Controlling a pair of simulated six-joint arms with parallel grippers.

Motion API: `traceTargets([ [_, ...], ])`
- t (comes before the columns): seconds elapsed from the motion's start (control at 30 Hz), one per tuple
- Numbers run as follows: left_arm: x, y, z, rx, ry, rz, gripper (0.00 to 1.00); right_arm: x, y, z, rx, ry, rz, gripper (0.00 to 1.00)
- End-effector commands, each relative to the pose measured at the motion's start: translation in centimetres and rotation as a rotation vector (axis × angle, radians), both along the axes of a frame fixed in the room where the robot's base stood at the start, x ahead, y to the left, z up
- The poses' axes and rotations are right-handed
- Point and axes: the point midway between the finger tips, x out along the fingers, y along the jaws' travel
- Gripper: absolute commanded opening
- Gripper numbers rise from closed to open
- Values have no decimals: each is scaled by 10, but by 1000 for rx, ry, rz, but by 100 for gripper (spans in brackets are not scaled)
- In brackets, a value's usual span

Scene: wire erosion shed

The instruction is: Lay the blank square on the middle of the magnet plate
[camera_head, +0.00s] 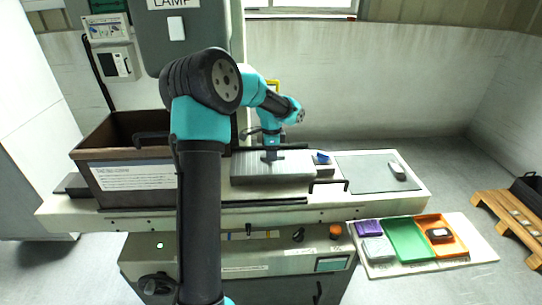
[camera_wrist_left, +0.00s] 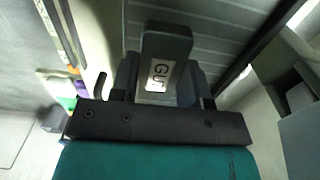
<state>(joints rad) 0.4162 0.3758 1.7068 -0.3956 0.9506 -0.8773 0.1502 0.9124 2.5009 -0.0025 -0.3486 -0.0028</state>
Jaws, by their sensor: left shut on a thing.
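The magnet plate (camera_head: 245,175) is a grey ribbed slab on the machine's bench, near the middle of the head view. Its ribbed top fills the upper part of the left wrist view (camera_wrist_left: 235,32). My left gripper (camera_head: 271,153) points down over the plate's back part. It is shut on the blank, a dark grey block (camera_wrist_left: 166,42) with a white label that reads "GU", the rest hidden. In the head view the blank is small and dark, mostly covered by the gripper. I cannot tell whether it touches the plate. My right gripper is not in view.
A dark open box (camera_head: 90,165) stands left of the plate, partly behind my arm. A blue item (camera_head: 322,157) sits at the plate's right end. A grey mat (camera_head: 358,172) lies farther right. A green tray (camera_head: 400,232) and an orange tray (camera_head: 434,220) lie lower, at the right.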

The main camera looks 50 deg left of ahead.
Motion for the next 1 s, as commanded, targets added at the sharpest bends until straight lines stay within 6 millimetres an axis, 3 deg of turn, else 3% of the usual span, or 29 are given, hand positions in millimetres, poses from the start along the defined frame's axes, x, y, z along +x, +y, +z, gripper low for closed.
traceTargets([
  [0.2,18,20,-2,1,-1,0,1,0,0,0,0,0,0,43],
  [0.7,25,28,-3,2,-1,1,1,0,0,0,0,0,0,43],
  [1.0,24,27,-37,0,0,-1,1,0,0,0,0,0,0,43],
])
